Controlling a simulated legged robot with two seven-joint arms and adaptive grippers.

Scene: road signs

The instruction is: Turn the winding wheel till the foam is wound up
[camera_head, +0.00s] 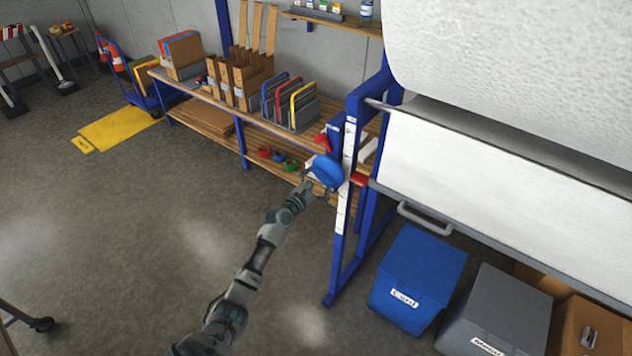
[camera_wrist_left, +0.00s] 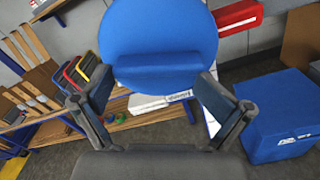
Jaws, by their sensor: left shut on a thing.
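The blue winding wheel (camera_head: 328,172) is a round disc on the side of the blue frame (camera_head: 352,112). It fills the top middle of the left wrist view (camera_wrist_left: 158,38). My left gripper (camera_head: 308,188) reaches it from the lower left. In the wrist view its two fingers (camera_wrist_left: 158,88) stand at either side of the wheel's lower rim, shut on it. The white foam shows as a large thick roll (camera_head: 510,55) at the upper right, with a flat white sheet (camera_head: 490,158) below it. The roll's far end is cut off. My right gripper is out of view.
A blue bin (camera_head: 418,275) and a grey bin (camera_head: 495,312) stand under the frame, with a cardboard box (camera_head: 592,328) beside them. A wooden bench (camera_head: 215,108) with folders and boxes runs behind the wheel.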

